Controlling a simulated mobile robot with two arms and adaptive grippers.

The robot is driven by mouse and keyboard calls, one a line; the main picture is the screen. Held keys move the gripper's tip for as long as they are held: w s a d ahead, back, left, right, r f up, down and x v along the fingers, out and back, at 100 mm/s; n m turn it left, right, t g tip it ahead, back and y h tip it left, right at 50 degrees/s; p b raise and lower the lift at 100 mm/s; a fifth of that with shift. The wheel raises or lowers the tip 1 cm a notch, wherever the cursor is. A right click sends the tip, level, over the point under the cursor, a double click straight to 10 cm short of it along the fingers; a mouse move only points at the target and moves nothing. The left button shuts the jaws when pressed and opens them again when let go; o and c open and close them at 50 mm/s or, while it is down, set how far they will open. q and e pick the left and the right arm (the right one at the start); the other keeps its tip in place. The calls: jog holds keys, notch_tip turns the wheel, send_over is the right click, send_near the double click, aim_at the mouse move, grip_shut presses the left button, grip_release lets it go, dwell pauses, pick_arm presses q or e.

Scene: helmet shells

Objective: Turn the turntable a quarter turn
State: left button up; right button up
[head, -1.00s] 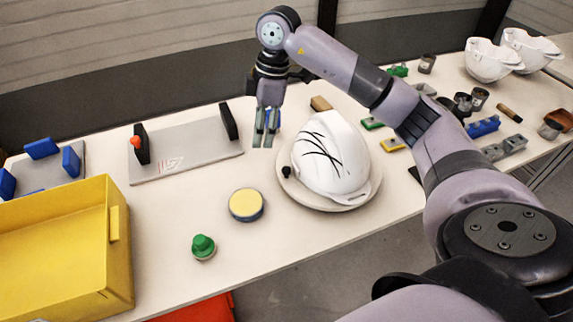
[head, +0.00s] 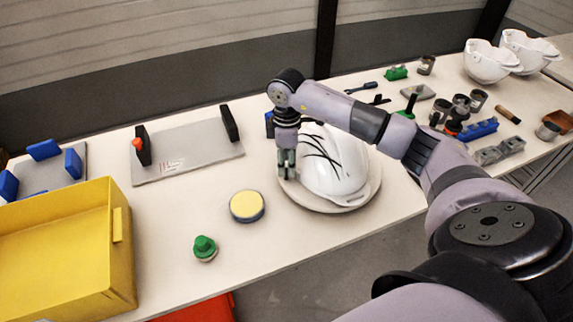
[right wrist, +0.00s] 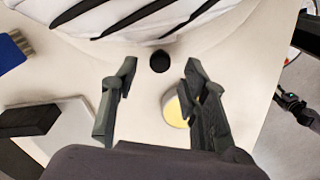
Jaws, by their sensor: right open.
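The turntable (head: 318,207) is a round pale disc on the bench, with a white helmet shell (head: 345,165) marked with black lines on it. My right gripper (head: 287,172) points down at the disc's left edge, beside the shell. In the right wrist view the open, empty fingers (right wrist: 158,75) are on either side of a dark round knob (right wrist: 160,61), which shows just beyond the gap between the tips. Whether they touch it cannot be told. In the head view the gripper hides the knob. My left gripper does not show in the head view.
A yellow-topped round pad (head: 246,205) and a green knob (head: 204,248) stand left of the turntable. A grey plate with black uprights (head: 188,152) and a yellow bin (head: 65,245) are further left. Cups, blocks and white shells (head: 488,62) stand at right.

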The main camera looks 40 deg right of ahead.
jog(key=shift+f, duration=1.4)
jog(key=shift+c, duration=0.2)
grip_shut()
